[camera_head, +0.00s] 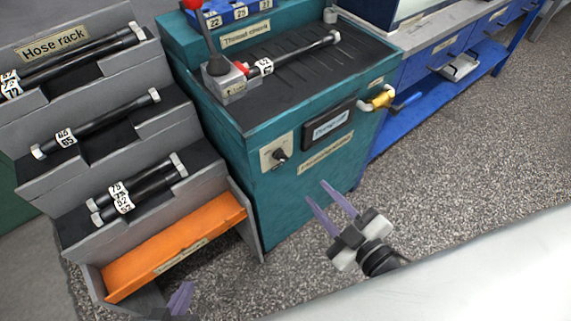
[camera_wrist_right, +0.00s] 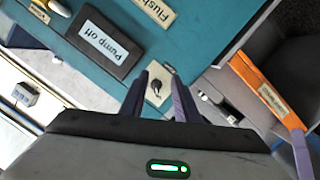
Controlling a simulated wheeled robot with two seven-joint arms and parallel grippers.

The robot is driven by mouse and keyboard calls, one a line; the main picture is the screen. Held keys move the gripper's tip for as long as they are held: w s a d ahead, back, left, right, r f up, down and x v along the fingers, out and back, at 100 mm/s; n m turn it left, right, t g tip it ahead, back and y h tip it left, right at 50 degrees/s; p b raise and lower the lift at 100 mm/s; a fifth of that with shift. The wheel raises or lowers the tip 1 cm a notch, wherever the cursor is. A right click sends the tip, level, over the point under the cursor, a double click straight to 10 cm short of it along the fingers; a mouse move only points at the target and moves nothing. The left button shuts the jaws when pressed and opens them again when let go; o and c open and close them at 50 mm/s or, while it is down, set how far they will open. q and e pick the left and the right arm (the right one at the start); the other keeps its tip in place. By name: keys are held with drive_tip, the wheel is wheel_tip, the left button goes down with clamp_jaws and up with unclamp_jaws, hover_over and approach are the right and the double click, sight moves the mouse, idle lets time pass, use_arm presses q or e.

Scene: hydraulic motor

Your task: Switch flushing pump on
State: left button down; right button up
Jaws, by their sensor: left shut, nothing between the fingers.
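The teal flushing station (camera_head: 297,196) stands in the middle of the head view. On its front is a small beige plate with a black rotary switch (camera_head: 279,155), beside a dark display (camera_head: 328,125). In the right wrist view the display reads "Pump off" (camera_wrist_right: 102,42), and the switch (camera_wrist_right: 156,87) shows between my finger outlines. My right gripper (camera_head: 316,190) is open and empty, in front of the station and lower right of the switch, apart from it. My left gripper (camera_head: 181,298) is shut and empty at the bottom edge, partly cut off.
A grey hose rack (camera_head: 60,190) with several black hoses stands at the left, with an orange tray (camera_head: 175,250) at its foot. A yellow-and-blue valve (camera_head: 385,98) sticks out at the station's right.

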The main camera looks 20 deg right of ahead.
sight(285, 160)
drive_tip(key=w+a+n+y, duration=0.1)
drive_tip(key=w, duration=0.2)
drive_tip(key=w+a+r+n+t, duration=0.1)
drive_tip(key=w+a, duration=0.1)
drive_tip(key=w, duration=0.1)
drive_tip(key=w+a+r+n+y+b, duration=0.1)
drive_tip(key=w+a, duration=0.1)
drive_tip(key=w, duration=0.2)
drive_tip(key=shift+r+n+y, duration=0.25)
drive_tip(key=shift+n+y, duration=0.05)
drive_tip(key=shift+n, duration=0.1)
drive_tip(key=shift+c, duration=0.4)
clamp_jaws()
